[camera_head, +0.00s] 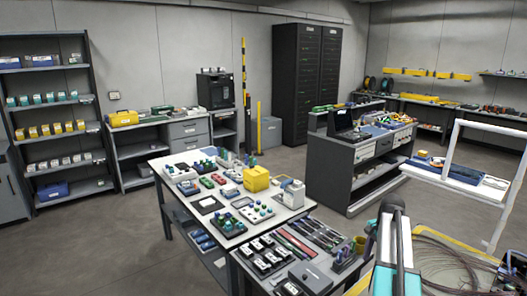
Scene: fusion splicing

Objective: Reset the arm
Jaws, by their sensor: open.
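Part of my own arm (393,245) stands upright at the bottom right, with a dark rounded joint at its top and white and teal surfaces below. The picture's lower edge cuts it off. I cannot make out my gripper or its fingertips in this view. The arm shows in front of the right end of the near workbench and hides part of the floor behind it.
A white-topped workbench (160,176) holds small parts, a yellow box (256,179) and trays. A dark bench (337,172) stands behind, right. A white frame (504,214) and coiled cable (440,262) lie close to my arm's right. Open floor (110,240) shows at left.

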